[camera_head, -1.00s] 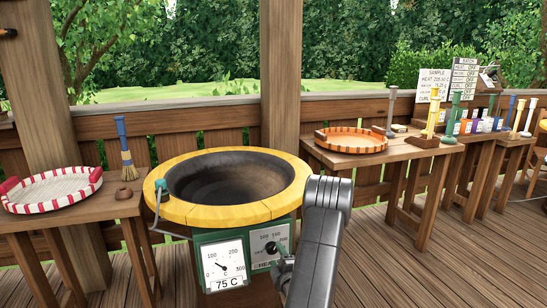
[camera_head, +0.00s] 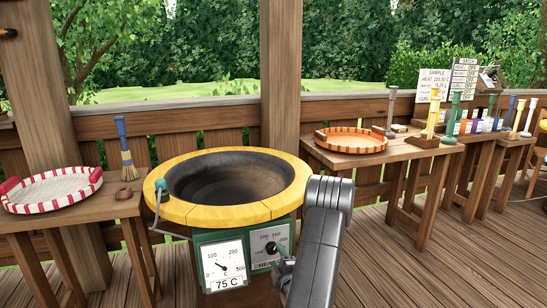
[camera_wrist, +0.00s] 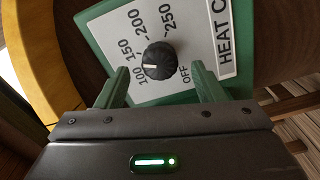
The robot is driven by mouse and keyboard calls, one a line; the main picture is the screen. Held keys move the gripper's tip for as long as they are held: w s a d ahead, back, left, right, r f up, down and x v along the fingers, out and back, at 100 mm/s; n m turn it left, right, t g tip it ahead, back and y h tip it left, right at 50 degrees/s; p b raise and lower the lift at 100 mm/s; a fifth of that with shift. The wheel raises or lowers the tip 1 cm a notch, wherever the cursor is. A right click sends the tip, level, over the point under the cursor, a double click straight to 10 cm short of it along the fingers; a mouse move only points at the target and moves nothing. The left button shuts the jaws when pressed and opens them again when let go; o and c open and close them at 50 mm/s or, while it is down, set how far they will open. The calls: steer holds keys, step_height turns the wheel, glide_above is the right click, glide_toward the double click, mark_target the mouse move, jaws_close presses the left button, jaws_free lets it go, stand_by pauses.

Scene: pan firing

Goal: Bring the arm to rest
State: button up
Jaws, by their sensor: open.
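My gripper (camera_wrist: 161,84) is open, its two green fingers on either side of and below the black knob (camera_wrist: 160,60) in the wrist view. The fingers look apart from the knob. The knob is on the white heat control plate (camera_wrist: 215,50), with its white mark pointing left, toward the 100 to 150 side. In the head view my gripper (camera_head: 280,262) is small and partly hidden by my arm, in front of the plate's lower right. The pan (camera_head: 228,180) with its yellow rim is above it and looks empty.
A gauge (camera_head: 223,265) reading 75 C is left of the heat plate. A red and white tray (camera_head: 50,190) and a brush (camera_head: 124,150) are on the left table. An orange tray (camera_head: 350,139) is on the right table. The deck (camera_head: 400,265) at right is clear.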

mark_target(273, 250)
steer(key=x, duration=0.3)
steer(key=shift+w+a, duration=0.2)
steer(key=shift+w, duration=0.1)
steer(key=shift+w+f+n+b, duration=0.1)
steer(key=shift+w+n+b, duration=0.15)
steer(key=shift+n+b, duration=0.1)
steer(key=n+b, duration=0.1)
steer(key=n, duration=0.4)
steer(key=shift+s+b, duration=0.1)
steer(key=shift+b, duration=0.2)
steer(key=n+b, duration=0.1)
steer(key=n, duration=0.4)
steer(key=shift+n+b, duration=0.25)
steer(key=shift+b, duration=0.05)
steer(key=n, duration=0.2)
steer(key=n+b, duration=0.1)
steer(key=n, duration=0.2)
steer(key=shift+r+n, duration=0.25)
steer(key=shift+n, duration=0.05)
steer(key=n, duration=0.4)
steer(key=shift+a, duration=0.15)
steer(key=shift+s+r, duration=0.1)
